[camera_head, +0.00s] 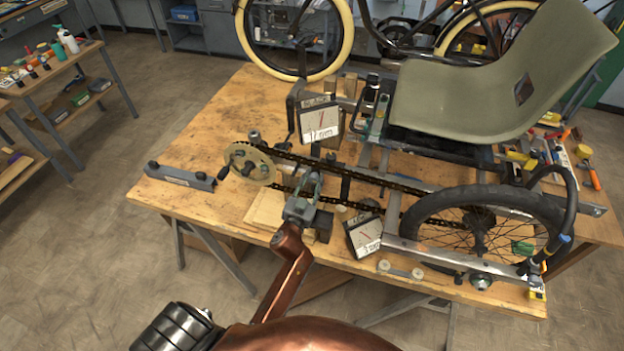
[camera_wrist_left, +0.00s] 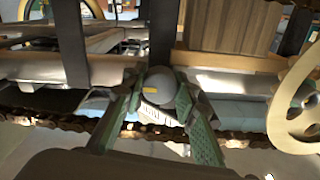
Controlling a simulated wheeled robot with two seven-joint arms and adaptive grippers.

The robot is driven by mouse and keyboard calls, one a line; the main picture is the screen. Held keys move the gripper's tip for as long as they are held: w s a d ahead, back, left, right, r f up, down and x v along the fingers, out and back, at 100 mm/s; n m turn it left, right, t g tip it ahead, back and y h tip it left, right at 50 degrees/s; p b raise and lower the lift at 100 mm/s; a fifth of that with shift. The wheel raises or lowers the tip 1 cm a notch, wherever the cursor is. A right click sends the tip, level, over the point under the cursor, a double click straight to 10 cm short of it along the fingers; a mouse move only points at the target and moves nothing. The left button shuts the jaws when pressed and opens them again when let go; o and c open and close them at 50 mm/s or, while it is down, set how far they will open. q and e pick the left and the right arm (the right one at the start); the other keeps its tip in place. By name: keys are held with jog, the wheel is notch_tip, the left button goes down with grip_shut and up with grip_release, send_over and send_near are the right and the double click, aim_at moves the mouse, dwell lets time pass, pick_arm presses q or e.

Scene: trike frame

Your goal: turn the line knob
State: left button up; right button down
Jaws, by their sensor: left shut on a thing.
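The line knob (camera_wrist_left: 157,81) is a round grey knob with a small yellow mark, seen in the left wrist view in front of the trike's tubes. The green-padded fingers of my left gripper (camera_wrist_left: 158,95) stand on both sides of it and are shut on it. In the head view my left gripper (camera_head: 311,186) reaches in among the frame tubes, just beside the chain. The knob cannot be made out there, since the gripper and the tubes cover that spot. My right gripper is not in view.
The chain (camera_wrist_left: 240,141) runs close below the fingers, and a pale chainring (camera_wrist_left: 300,103) is at the right. The wooden table (camera_head: 196,135) is mostly bare at the left.

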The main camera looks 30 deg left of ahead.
pick_arm(q)
jog(key=shift+m, duration=0.3)
jog(key=m, duration=0.3)
jog(key=shift+m, duration=0.3)
jog(key=shift+m+p, duration=0.35)
jog(key=shift+m, duration=1.85)
jog(key=o, duration=1.1)
jog(key=shift+o, duration=0.2)
